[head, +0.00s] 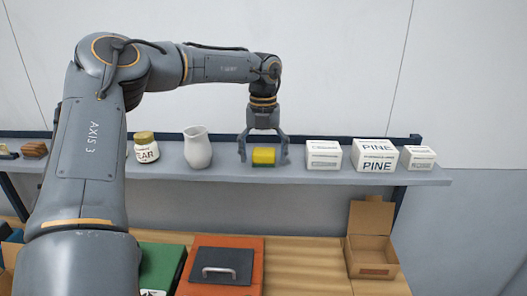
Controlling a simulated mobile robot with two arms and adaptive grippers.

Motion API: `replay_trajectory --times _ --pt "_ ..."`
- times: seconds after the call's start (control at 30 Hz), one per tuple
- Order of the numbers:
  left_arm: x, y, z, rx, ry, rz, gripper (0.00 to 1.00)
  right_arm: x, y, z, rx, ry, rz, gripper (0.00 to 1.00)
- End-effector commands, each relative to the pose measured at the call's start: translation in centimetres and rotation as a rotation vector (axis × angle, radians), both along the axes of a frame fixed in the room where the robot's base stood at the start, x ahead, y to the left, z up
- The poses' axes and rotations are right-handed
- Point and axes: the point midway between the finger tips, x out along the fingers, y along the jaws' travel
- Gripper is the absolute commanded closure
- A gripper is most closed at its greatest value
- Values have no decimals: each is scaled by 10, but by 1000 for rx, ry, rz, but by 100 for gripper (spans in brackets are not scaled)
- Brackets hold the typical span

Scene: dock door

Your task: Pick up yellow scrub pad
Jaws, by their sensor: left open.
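The yellow scrub pad (264,156) lies on the grey shelf (230,172), near its middle. My left gripper (264,156) points down over the pad from above. Its two fingers are spread, one on each side of the pad. A gap shows between the pad and each finger, so the pad is not gripped. I cannot tell whether the fingertips touch the shelf. My right gripper is not in view.
A white pitcher (198,148) and a jar (146,147) stand left of the pad. White boxes (323,155), one a larger PINE box (374,156), stand to its right. Below are an open cardboard box (370,240) and an orange case (255,275) on a wooden surface.

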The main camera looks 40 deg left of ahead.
Motion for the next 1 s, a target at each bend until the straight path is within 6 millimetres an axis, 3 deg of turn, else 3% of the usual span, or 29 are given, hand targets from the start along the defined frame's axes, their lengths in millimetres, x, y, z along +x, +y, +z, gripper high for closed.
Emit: replay_trajectory --times 0.2,0.47,0.83,1.0 --pt "0 0 -2 0 0 0 17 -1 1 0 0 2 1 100" --pt "0 0 -2 0 0 0 65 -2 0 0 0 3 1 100" --pt "0 0 0 1 -1 0 66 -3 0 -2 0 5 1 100" --pt "1 0 11 1 -2 0 66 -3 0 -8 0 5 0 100"
